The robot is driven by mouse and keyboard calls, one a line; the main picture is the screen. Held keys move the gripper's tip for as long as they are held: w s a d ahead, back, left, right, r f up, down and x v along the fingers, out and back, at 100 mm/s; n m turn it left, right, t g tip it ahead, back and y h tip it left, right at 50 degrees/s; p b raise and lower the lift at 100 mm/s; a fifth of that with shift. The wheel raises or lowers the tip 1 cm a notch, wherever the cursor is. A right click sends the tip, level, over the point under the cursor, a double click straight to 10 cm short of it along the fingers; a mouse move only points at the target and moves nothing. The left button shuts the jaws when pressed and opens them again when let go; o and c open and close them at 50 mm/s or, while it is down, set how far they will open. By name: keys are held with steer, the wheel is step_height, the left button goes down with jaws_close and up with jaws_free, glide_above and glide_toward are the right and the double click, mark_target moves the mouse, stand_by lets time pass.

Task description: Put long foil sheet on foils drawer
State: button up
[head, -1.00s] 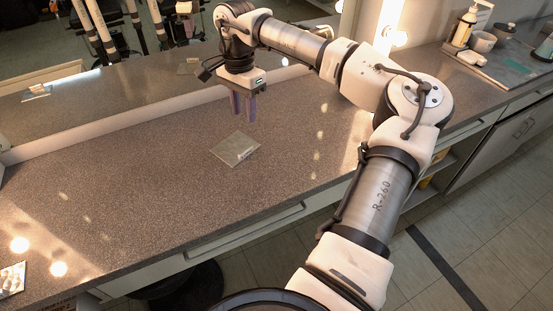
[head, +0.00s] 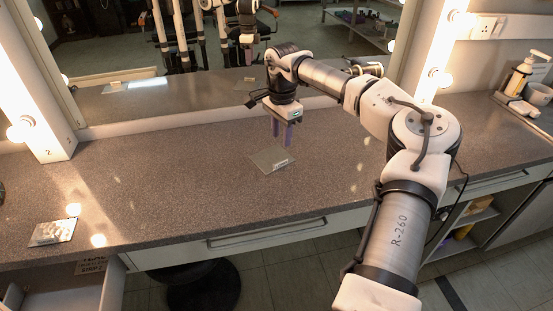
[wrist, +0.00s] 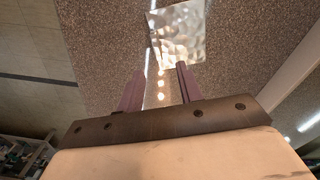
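A thin silvery foil sheet (head: 266,159) with a small pale label lies flat on the speckled grey counter, just below my gripper (head: 282,143) in the head view. A shiny, crinkled sheet (wrist: 178,32) shows beyond the fingers in the wrist view. My gripper (wrist: 161,82) is open, its two purple fingers apart with nothing between them. A second foil sheet (head: 52,233) lies at the counter's left front. Which sheet is the long one I cannot tell. An open drawer (head: 62,298) is partly in view at lower left, with a label (head: 91,266) too small to read fully.
A mirror (head: 200,60) stands along the back of the counter (head: 200,190) and reflects my arm. A lit bulb post (head: 35,100) stands at left. Bottles and a cup (head: 538,94) sit on a tray at far right. The middle of the counter is clear.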

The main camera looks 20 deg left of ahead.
mark_target(281, 160)
steer(key=f+p, duration=0.1)
steer(key=f, duration=0.4)
steer(key=f+p, duration=0.1)
steer(key=f, duration=0.2)
steer(key=shift+s+d+f+p, duration=0.15)
steer(key=shift+s+p, duration=0.1)
steer(key=shift+p, duration=0.05)
jaws_close()
